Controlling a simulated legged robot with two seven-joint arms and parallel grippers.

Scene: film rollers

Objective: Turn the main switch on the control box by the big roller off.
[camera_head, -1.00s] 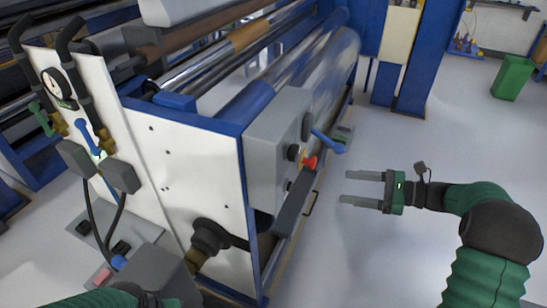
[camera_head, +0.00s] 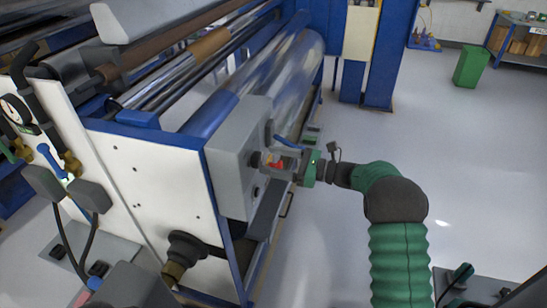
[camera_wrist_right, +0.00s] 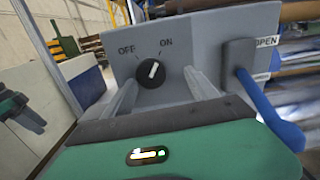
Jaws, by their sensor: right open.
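The grey control box (camera_head: 232,150) is fixed to the end of the machine beside the big roller (camera_head: 290,75). In the right wrist view, its black main switch (camera_wrist_right: 152,73) has a white mark leaning up and right towards the ON label; OFF is at upper left. My right gripper (camera_head: 275,164) is at the box's right-hand face, open. In the right wrist view its two fingers (camera_wrist_right: 163,90) reach towards the box, one on each side of the switch and a little below it. Contact with the switch cannot be told.
A blue lever (camera_wrist_right: 268,110) stands just right of the fingers, by an OPEN label. A red knob (camera_head: 275,161) shows by the gripper in the head view. Open floor (camera_head: 400,140) lies to the right, with a green bin (camera_head: 470,66) farther back.

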